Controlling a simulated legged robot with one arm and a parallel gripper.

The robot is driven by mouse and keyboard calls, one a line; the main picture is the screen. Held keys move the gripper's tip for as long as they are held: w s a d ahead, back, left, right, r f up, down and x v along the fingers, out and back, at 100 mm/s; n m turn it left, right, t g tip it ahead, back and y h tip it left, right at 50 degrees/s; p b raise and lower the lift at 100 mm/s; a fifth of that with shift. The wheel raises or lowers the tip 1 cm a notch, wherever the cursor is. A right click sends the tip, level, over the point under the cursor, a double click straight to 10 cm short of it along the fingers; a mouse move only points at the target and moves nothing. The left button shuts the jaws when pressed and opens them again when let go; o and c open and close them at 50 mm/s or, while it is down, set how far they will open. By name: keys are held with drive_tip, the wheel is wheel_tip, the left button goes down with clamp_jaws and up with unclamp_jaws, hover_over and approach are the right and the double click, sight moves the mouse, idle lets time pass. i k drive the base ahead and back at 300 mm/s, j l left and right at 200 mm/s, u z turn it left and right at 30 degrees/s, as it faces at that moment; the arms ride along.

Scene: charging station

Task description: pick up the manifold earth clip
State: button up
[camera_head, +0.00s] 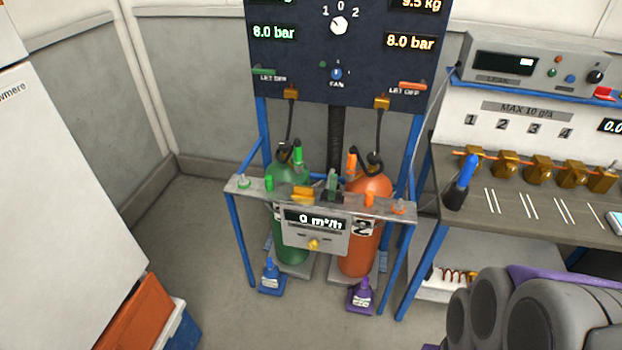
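The manifold is a grey bar (385,209) on a blue frame, in front of a green cylinder (293,252) and an orange cylinder (357,258). A small dark green upright piece (332,183) sits in a black holder at the middle of the bar; it may be the earth clip, but it is too small to be sure. A brass block (303,195) is just left of it. Other green and orange fittings are along the bar. My gripper is not in view; grey rounded links of my arm fill the lower right corner.
A bench (505,219) with brass valves stands at the right, with a blue-handled tool (462,181) near its left end. A blue bottle (270,277) and a purple bottle (361,296) stand below the manifold. Orange and blue boxes (138,312) are lower left. The floor between is clear.

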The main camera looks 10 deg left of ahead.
sight(332, 184)
drive_tip(key=i+l+u, duration=0.2)
drive_tip(key=i+u, duration=0.2)
drive_tip(key=i+l+u, duration=0.65)
drive_tip(key=u, duration=0.15)
